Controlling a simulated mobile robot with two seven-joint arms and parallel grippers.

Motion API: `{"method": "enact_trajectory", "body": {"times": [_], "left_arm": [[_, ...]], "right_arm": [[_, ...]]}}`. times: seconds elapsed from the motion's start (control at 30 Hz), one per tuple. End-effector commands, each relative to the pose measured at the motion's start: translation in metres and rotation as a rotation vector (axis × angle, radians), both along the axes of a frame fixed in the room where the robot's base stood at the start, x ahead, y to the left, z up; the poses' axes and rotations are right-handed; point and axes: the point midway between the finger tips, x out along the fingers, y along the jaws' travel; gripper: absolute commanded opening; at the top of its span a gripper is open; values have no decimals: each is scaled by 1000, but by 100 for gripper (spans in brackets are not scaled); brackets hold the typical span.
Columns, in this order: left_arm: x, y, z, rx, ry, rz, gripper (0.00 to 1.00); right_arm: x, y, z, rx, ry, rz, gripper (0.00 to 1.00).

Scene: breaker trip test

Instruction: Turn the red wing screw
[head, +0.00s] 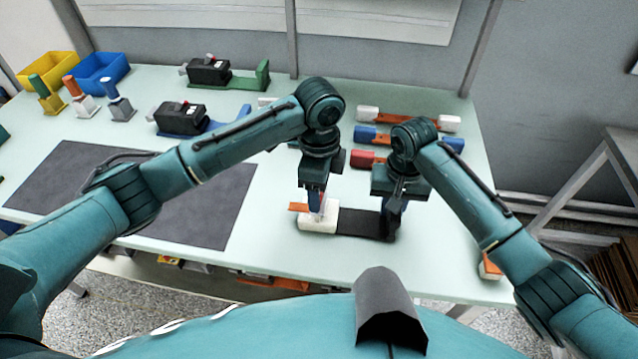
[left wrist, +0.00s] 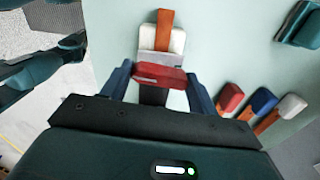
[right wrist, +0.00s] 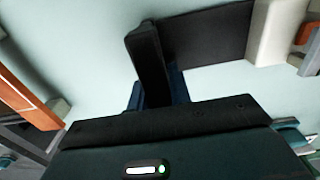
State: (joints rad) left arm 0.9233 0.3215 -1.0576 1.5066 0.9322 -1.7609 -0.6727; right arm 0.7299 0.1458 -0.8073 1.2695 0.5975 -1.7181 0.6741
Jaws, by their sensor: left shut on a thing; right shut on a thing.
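A white block (head: 318,222) with an orange piece (head: 298,207) and a flat black bar (head: 362,225) lies near the table's front edge. My left gripper (head: 314,205) is above the white block. In the left wrist view, it is shut on the red wing screw (left wrist: 159,75), a short red bar across the gap between the fingers. My right gripper (head: 393,207) is at the bar's other end. In the right wrist view, it is shut on a black upright piece (right wrist: 150,60) at that end. The screw's lower part is hidden.
Similar white (head: 368,114), blue (head: 366,134) and red (head: 362,159) ended pieces lie behind my grippers. Black breakers (head: 208,70) (head: 180,118), a dark mat (head: 200,195), a yellow bin (head: 48,70) and a blue bin (head: 98,70) stand to the left.

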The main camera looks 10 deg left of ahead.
Motion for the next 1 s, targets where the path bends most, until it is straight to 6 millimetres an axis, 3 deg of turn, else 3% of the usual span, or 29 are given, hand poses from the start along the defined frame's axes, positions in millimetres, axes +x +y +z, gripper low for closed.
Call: {"method": "enact_trajectory", "body": {"times": [0.3,0.77,0.8,1.0], "left_arm": [[1,0,1,-1,-2,97,37],[1,0,1,-1,-2,110,37],[1,0,1,-1,-2,109,61],[1,0,1,-1,-2,108,78]], "right_arm": [[0,0,0,0,0,0,0],[0,0,0,0,0,0,0],[0,0,0,0,0,0,0],[0,0,0,0,0,0,0]]}}
